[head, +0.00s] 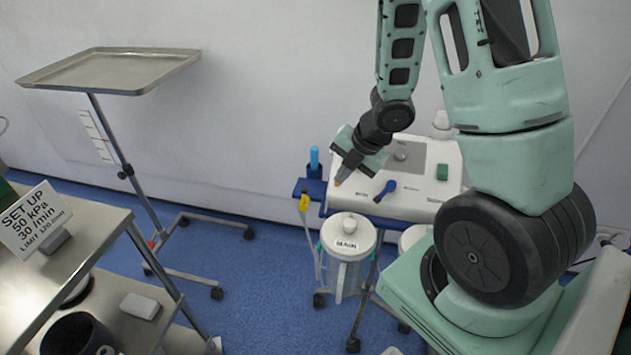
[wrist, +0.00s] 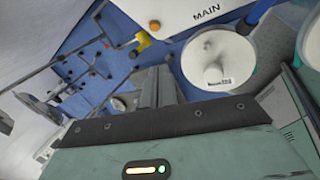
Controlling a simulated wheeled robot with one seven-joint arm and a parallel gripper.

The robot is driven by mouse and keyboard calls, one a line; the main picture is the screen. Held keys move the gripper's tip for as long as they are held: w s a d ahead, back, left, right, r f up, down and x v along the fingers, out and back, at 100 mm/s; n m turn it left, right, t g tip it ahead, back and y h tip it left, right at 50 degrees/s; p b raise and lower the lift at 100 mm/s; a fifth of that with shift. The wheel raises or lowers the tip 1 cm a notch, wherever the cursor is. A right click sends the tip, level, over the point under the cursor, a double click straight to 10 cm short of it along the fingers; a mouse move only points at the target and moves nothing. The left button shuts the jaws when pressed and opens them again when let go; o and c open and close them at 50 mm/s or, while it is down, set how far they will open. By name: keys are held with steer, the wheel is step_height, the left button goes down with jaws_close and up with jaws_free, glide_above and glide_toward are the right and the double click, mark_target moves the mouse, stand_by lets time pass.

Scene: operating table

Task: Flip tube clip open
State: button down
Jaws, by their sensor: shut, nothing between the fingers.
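A yellow clip (head: 304,203) sits on a pale tube that hangs at the left side of the white suction unit (head: 425,165). The clip is small, and I cannot tell whether it is open or shut. It also shows in the wrist view (wrist: 142,38), beyond my fingers and slightly left of them. My gripper (head: 341,180) is shut and empty, pointing down over the unit's front left edge. It is to the right of the clip and above it, apart from it. In the wrist view its grey fingers (wrist: 158,86) are together.
A tray stand (head: 110,72) and a metal cart (head: 95,235) are at left, with open floor between.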

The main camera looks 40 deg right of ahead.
mark_target(305, 196)
steer(key=shift+n, duration=0.3)
steer(key=b+x, duration=0.1)
steer(key=x, duration=0.2)
steer(key=b+x, duration=0.1)
steer(key=x, duration=0.2)
steer(key=b+x, duration=0.1)
steer(key=x, duration=0.3)
steer(key=shift+s+d+f, duration=0.15)
steer(key=shift+s+d, duration=0.05)
steer(key=shift+s, duration=0.2)
steer(key=shift+w+a+r, duration=0.15)
steer(key=shift+w+a, duration=0.15)
steer(key=shift+w, duration=0.25)
steer(key=shift+w+a+r, duration=0.15)
steer(key=shift+w+a, duration=0.15)
steer(key=shift+w, duration=0.3)
steer(key=shift+w+a+p, duration=0.35)
steer(key=shift+w, duration=0.35)
